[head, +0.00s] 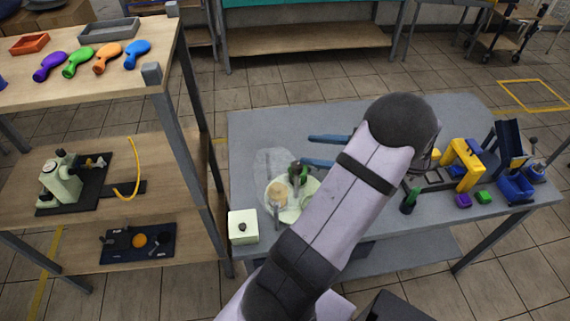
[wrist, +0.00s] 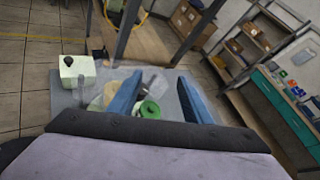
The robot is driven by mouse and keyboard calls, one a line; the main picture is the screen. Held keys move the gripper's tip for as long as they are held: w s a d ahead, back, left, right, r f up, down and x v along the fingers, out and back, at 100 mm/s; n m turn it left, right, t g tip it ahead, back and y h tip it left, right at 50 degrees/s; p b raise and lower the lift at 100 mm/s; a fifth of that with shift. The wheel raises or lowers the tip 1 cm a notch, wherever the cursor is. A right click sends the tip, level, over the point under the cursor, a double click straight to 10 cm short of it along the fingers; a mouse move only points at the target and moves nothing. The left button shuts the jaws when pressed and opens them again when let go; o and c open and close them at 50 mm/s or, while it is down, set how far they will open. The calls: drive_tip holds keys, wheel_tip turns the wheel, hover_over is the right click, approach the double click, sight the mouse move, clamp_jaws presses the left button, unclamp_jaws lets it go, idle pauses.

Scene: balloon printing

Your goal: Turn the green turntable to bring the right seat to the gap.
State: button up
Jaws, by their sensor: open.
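The pale green round turntable (head: 304,208) is on the grey table in the head view, partly hidden behind my arm. A tan round piece (head: 277,192), a dark green upright piece (head: 298,173) and a small grey post are on it or at its edge. Which seat faces the gap cannot be told. My gripper (head: 307,149) has two blue fingers, spread apart and empty, just behind the turntable. In the wrist view my gripper (wrist: 160,77) is open, with a green ring-shaped part (wrist: 149,109) showing between the fingers. Contact cannot be told.
A pale box with a black knob (head: 242,227) stands left of the turntable. A clear, see-through shape (head: 268,162) is behind it. A yellow-and-blue device (head: 463,165) and small blocks are at the table's right. A shelf with colored balloons (head: 107,58) stands left.

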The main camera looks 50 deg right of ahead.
wheel_tip(320, 180, up, 8)
drive_tip(key=s+f+t+b, duration=0.1)
drive_tip(key=s+t, duration=0.1)
drive_tip(key=t, duration=0.2)
drive_tip(key=m+y+b, duration=0.2)
drive_tip(key=m+b, duration=0.1)
drive_tip(key=b, duration=0.4)
approach(285, 169)
wheel_tip(285, 169, up, 3)
drive_tip(key=w, duration=0.3)
drive_tip(key=shift+a+p+x, duration=0.2)
drive_tip(key=shift+p+x, duration=0.55)
drive_tip(key=shift+x, duration=1.05)
drive_tip(key=shift+a+p+x, duration=0.25)
drive_tip(key=shift+p+x, duration=0.45)
drive_tip(key=shift+x, duration=1.05)
drive_tip(key=shift+s+r, duration=0.1)
drive_tip(key=shift+r, duration=0.1)
clamp_jaws()
